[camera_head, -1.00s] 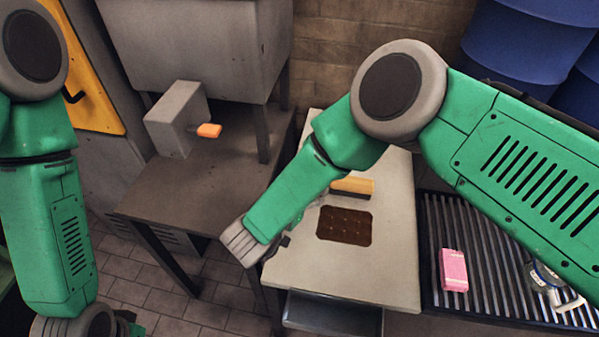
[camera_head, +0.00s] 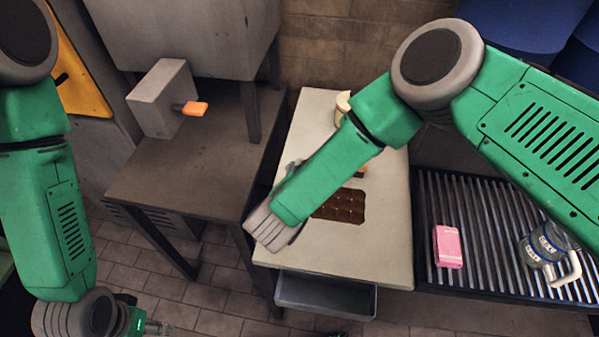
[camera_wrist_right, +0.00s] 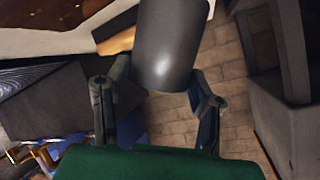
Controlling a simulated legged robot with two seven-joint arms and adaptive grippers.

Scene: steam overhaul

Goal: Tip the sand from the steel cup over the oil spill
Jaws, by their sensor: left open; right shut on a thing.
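The oil spill (camera_head: 345,206) is a dark brown patch on the pale bench top (camera_head: 395,240), partly behind my right forearm. In the right wrist view the steel cup (camera_wrist_right: 170,45) is a smooth grey cylinder. My right gripper (camera_wrist_right: 158,88) is shut on it, one finger on each side. The cup and right fingers are hidden behind my arm in the head view. No sand shows, and I cannot tell the cup's tilt. My left gripper (camera_head: 155,328) is open and empty at the lower left, away from the bench, partly cut off by the frame edge.
A dark table (camera_head: 190,165) stands left of the bench.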

